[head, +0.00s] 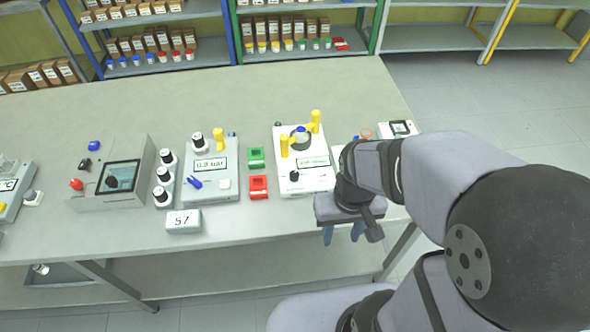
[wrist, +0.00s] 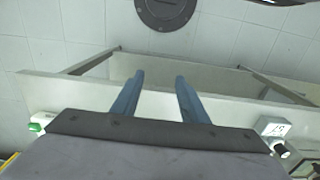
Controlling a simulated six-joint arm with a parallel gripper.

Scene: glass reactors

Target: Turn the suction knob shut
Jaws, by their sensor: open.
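Several knobs and handles show on the bench, and I cannot tell for sure which is the suction knob. A grey unit with a 0.9 bar display (head: 210,164) carries a blue handle (head: 194,182) at its front left and a yellow one (head: 218,140) at its back. A white unit (head: 310,178) to its right has a black knob (head: 294,176) and yellow handles. My gripper (head: 343,234) points down near the bench's front edge, right of these units. Its blue fingers (wrist: 159,80) are apart with nothing between them in the wrist view.
A green block (head: 256,157) and a red block (head: 258,187) lie between the two units. A small box reading 57 (head: 183,221) and white black-capped bottles (head: 163,175) stand left. A grey box with a dial (head: 118,178) is farther left. The bench's back (head: 230,95) is clear.

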